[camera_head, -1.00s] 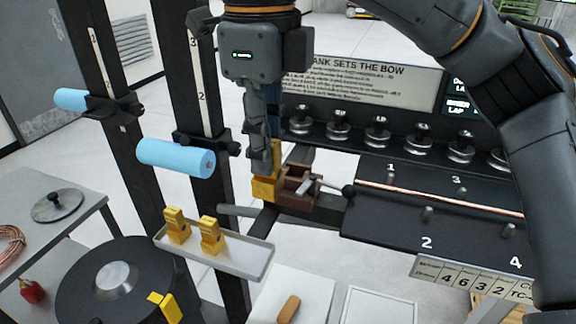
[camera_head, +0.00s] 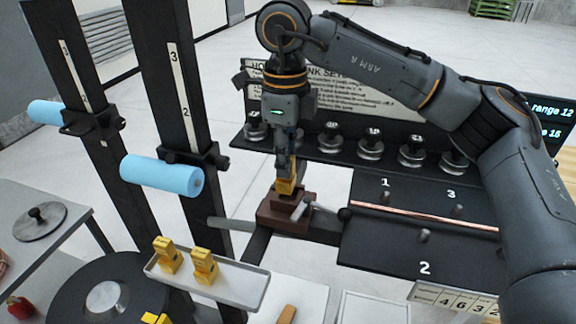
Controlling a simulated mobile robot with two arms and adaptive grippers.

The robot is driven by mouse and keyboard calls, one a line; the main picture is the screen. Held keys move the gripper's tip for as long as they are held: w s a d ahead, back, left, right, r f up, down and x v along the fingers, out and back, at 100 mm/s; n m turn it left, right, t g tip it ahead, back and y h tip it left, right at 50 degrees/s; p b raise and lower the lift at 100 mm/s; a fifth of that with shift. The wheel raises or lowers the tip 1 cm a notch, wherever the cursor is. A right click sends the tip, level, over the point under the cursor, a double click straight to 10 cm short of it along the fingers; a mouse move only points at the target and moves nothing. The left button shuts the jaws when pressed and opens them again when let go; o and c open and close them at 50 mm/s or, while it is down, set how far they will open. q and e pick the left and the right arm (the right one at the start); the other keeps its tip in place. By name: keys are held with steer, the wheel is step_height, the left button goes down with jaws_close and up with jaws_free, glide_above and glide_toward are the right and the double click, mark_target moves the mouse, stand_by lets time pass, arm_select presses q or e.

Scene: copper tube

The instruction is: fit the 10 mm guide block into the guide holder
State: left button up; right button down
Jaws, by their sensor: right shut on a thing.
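My right gripper (camera_head: 286,176) points down and is shut on a yellow guide block (camera_head: 287,187). The block is directly over the brown guide holder (camera_head: 281,221), and its lower end meets the holder's top in the picture. I cannot tell whether it touches or sits inside the slot. The holder has a grey clamp lever at its right side. Two more yellow guide blocks (camera_head: 167,255) (camera_head: 204,266) stand on a pale tray (camera_head: 249,291) at the lower left. The size marks on the blocks are too small to read. My left gripper is not in view.
A copper tube (camera_head: 430,216) lies on the black pegged board (camera_head: 391,250) to the right. Several metal rollers (camera_head: 373,142) line the shelf behind. Blue rollers (camera_head: 165,175) jut from dark uprights at the left. A black drum (camera_head: 107,297) stands at the lower left.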

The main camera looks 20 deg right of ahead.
steer(key=shift+w+d+f, duration=0.1)
steer(key=shift+f, duration=0.05)
steer(key=shift+w+d+f, duration=0.15)
steer(key=shift+d+f, duration=0.05)
steer(key=shift+f, duration=0.1)
steer(key=f+p, duration=0.2)
steer(key=f, duration=0.1)
steer(key=shift+w+d, duration=0.1)
steer(key=shift+w, duration=0.1)
steer(key=shift+f, duration=0.5)
steer(key=c, duration=1.3)
jaws_free()
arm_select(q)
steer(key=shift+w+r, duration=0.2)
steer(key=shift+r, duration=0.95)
arm_select(e)
steer(key=shift+o, duration=0.2)
steer(key=shift+r, duration=0.1)
